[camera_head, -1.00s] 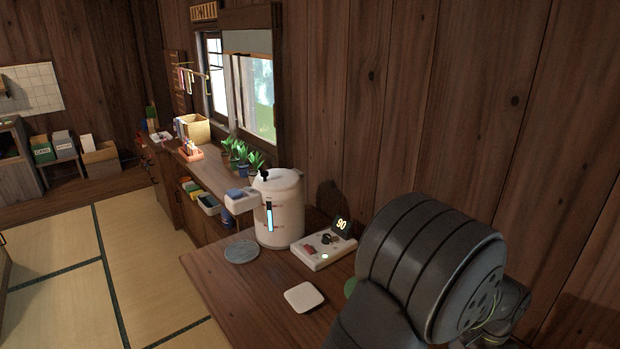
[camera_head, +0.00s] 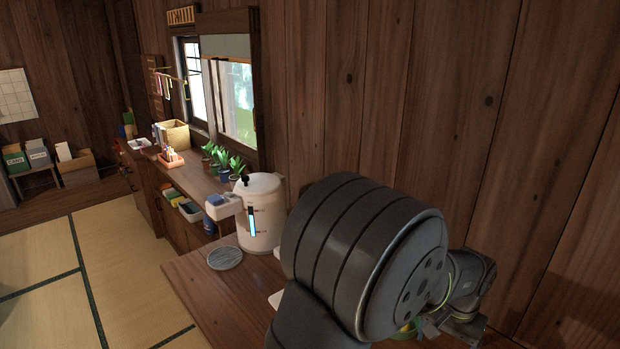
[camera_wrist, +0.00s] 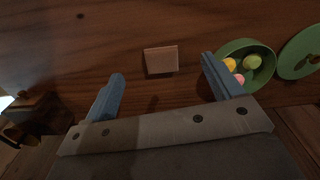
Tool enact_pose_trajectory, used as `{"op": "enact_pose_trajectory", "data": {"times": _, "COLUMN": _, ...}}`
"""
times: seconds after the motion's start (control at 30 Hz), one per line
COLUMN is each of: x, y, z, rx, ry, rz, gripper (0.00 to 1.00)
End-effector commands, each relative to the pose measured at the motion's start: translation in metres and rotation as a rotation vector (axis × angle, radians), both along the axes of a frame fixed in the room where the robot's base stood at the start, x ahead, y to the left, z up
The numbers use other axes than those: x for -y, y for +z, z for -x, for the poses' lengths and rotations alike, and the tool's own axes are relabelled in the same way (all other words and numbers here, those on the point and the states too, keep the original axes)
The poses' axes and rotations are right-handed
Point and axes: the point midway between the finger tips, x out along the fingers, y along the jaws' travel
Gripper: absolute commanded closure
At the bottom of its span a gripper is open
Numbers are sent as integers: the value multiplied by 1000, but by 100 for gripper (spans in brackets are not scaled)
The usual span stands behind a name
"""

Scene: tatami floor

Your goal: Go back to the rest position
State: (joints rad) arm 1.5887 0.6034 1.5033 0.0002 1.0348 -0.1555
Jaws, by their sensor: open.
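My gripper (camera_wrist: 162,68) shows in the wrist view as two blue fingers spread wide apart, with nothing held between them. In the head view my dark arm fills the lower right, and the gripper's fingers cannot be made out there. A green bowl (camera_wrist: 239,46) holding yellow, green and pink round pieces lies beyond the right finger, which overlaps its edge in the picture. I cannot tell the gap between them.
A green disc (camera_wrist: 300,54) lies right of the bowl. In the head view, a white dispenser (camera_head: 265,205) and a round grey coaster (camera_head: 225,257) stand left of my arm on the wooden counter (camera_head: 205,290). Potted plants (camera_head: 225,163) line the window. The plank wall rises behind.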

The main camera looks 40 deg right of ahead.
Motion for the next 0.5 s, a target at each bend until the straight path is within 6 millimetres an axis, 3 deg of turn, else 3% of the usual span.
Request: {"op": "enact_pose_trajectory", "data": {"times": 0.5, "x": -6, "y": 2, "z": -106, "rx": 0, "ry": 141, "rz": 0, "gripper": 16}}
